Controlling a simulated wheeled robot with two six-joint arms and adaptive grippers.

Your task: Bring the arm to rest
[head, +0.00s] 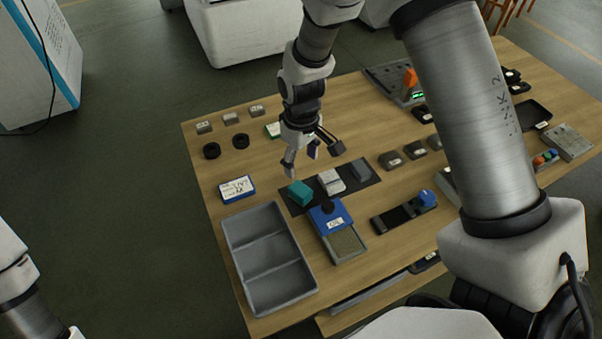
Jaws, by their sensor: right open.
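My right arm (480,120) reaches in from the right over the wooden table. Its gripper (313,162) is open and empty, with the fingers spread. It hangs above the far left part of a dark mat (293,207). On the mat are a teal block (300,192), a light grey block (331,181) and a dark grey block (361,170). I cannot tell the exact height of the fingers above the mat. Of my left arm (22,285) only part shows at the lower left edge; its gripper is out of view.
A grey compartment tray (228,247) stands at the table's front left. A blue-topped box (328,214) is beside it. A labelled blue and white box (237,189), black rings (211,151) and small grey blocks (231,119) lie at the left. A device with an orange part (410,78) is at the back.

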